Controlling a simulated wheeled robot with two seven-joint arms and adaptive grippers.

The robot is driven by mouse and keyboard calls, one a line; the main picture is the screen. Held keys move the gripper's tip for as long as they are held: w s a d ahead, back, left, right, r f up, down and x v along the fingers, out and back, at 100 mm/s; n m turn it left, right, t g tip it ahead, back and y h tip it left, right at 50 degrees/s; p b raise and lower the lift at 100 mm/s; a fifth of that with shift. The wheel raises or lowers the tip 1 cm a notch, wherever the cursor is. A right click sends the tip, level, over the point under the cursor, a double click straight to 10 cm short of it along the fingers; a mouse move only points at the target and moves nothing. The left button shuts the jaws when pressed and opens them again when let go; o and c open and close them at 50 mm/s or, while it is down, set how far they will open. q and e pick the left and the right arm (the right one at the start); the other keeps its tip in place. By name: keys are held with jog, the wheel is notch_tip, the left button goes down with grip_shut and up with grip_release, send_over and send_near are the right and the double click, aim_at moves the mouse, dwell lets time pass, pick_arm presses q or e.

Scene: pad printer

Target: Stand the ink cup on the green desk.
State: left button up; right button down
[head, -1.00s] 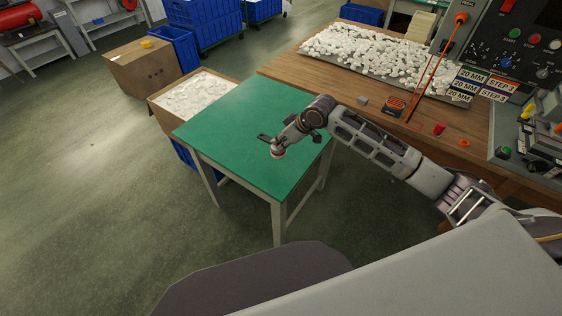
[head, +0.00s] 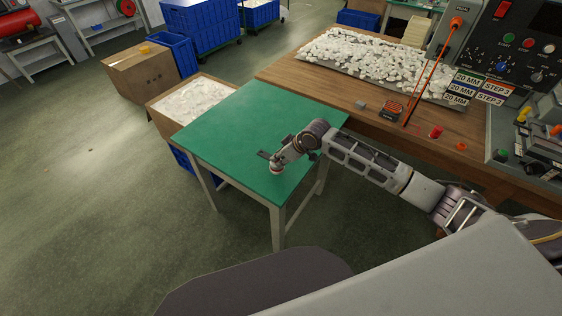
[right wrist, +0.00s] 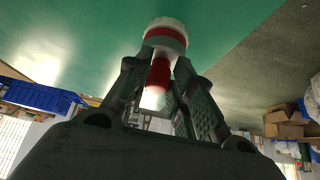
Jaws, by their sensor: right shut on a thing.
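The ink cup (right wrist: 166,38) shows in the right wrist view as a round piece with a white rim, a red band and a narrower red part between the fingers. My right gripper (right wrist: 157,85) is shut on that red part. In the head view the ink cup (head: 276,168) is small, below my right gripper (head: 272,160), over the front part of the green desk (head: 230,135). Whether its base touches the desk top I cannot tell. My left gripper is not in view.
A wooden bench (head: 290,70) with a tray of white pieces (head: 350,50) and a control panel stands to the right. A carton of white pieces (head: 190,98) stands behind the desk. The desk's left part is bare.

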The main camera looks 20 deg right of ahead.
jog(key=shift+f, duration=1.15)
jog(key=shift+f, duration=0.25)
jog(key=shift+s+f, duration=0.25)
jog(key=shift+f, duration=0.25)
jog(key=c, duration=1.2)
grip_release()
jog(key=shift+f, duration=0.15)
jog(key=shift+c, duration=0.2)
jog(key=shift+w, duration=0.1)
jog(key=shift+w+r, duration=0.1)
jog(key=shift+r, duration=0.7)
jog(key=shift+d+r, duration=0.1)
jog(key=shift+r, duration=0.15)
jog(key=v, duration=1.1)
jog(key=shift+r, duration=0.3)
